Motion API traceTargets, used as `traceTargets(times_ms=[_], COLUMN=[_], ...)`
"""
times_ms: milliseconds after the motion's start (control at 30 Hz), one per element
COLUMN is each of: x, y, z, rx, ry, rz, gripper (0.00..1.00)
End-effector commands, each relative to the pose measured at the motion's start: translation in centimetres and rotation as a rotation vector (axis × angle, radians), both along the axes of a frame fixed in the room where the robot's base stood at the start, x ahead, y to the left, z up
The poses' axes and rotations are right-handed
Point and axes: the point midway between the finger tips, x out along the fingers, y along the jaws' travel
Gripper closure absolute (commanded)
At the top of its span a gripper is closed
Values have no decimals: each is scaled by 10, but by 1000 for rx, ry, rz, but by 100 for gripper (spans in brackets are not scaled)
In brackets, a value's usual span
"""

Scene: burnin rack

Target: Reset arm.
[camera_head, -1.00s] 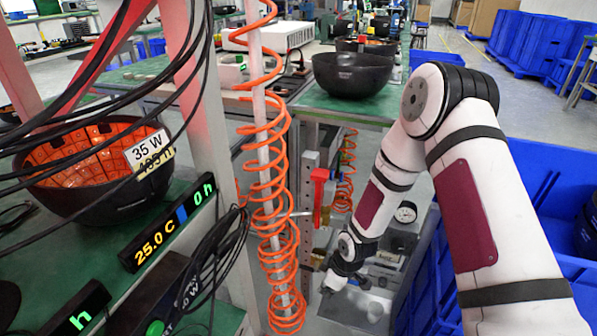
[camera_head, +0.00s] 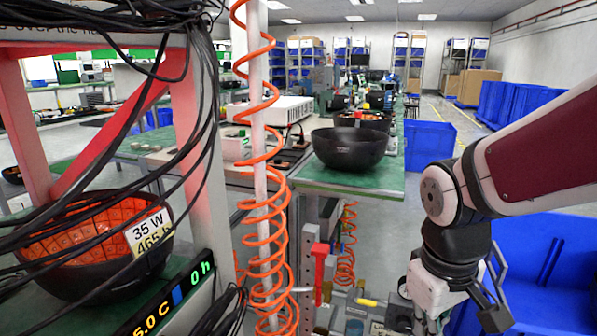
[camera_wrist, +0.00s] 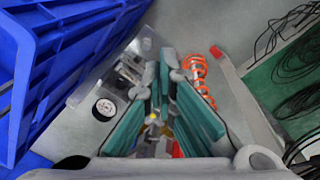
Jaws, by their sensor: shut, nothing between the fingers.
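My gripper (camera_wrist: 160,62) shows in the wrist view, with its green-padded fingers drawn together at the tips and nothing held between them. It points down over the grey floor, beside a blue crate wall. In the head view my bent arm is at the right, in front of the blue bins; the fingertips cannot be made out clearly there.
A blue crate (camera_wrist: 75,55) is close on the left in the wrist view. An orange coiled hose (camera_head: 265,215) hangs around a post. A black bowl (camera_head: 349,148) stands on a green bench (camera_head: 375,183). A red-handled valve (camera_head: 320,262) is below.

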Motion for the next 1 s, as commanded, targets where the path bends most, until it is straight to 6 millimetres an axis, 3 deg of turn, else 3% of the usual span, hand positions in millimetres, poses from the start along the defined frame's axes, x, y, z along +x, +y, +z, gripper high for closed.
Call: traceTargets(times_ms=[100,300,600,733,1000], x=[-40,-105,-168,-188,-178], y=[-2,-2,3,5,4], z=[25,48,57,61,104], rx=[14,52,101,119,124], ry=[-6,7,25,32,-10], rz=[-90,-224,-338,-372,-365], gripper=[100,100,100,100,100])
